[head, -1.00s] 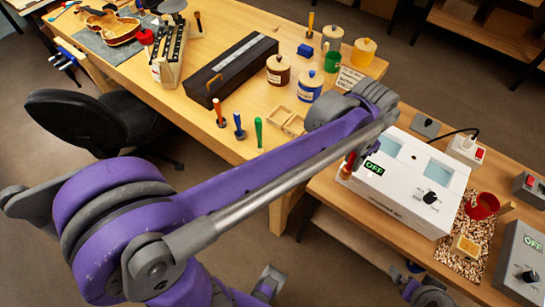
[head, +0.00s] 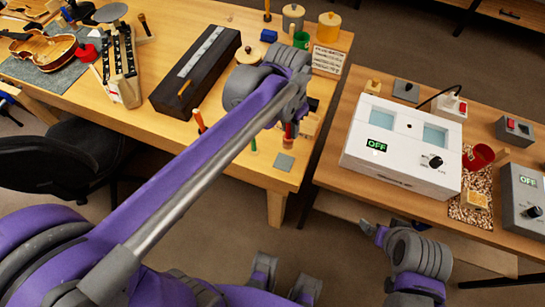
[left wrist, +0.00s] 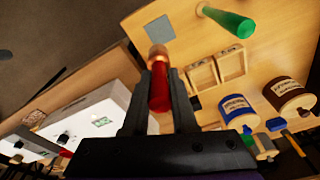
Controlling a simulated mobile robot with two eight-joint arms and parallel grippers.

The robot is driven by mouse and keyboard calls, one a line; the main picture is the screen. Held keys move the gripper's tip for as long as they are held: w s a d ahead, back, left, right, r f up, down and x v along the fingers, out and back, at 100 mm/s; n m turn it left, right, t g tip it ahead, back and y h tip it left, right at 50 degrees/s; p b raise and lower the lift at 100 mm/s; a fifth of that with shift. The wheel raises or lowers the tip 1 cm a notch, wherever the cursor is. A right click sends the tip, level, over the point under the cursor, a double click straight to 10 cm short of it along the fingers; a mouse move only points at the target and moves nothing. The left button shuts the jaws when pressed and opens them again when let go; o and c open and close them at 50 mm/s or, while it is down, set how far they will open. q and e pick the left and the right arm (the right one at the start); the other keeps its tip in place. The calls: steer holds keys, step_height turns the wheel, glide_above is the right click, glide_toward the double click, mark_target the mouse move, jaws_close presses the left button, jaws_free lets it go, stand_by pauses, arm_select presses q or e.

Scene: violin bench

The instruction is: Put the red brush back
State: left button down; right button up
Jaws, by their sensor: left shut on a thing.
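My left gripper (head: 288,126) is shut on the red brush (head: 287,131), over the front right corner of the wooden bench (head: 225,150). In the left wrist view the red brush (left wrist: 159,88) sits between the fingers (left wrist: 160,78), its wood-coloured end pointing away. A grey square pad (head: 284,162) lies bare on the bench close by; it also shows in the left wrist view (left wrist: 160,29). A green-handled brush (head: 254,146) stands left of the pad. My right gripper (head: 371,231) is low, off the front of the second table; its jaws are unclear.
An orange-handled brush (head: 199,121) stands farther left. A white device reading OFF (head: 405,150) stands on the second table (head: 330,175), across a gap.

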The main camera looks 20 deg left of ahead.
mark_target(286, 136)
arm_select(q)
steer(key=shift+a, duration=0.3)
steer(key=shift+a+f, duration=0.1)
steer(key=shift+f, duration=0.2)
step_height(286, 136, down, 5)
steer(key=shift+f, duration=0.1)
steer(key=shift+f+b, duration=0.45)
steer(key=shift+f, duration=1.7)
steer(key=shift+f, duration=0.2)
steer(key=c, duration=0.7)
jaws_free()
steer(key=shift+r, duration=0.2)
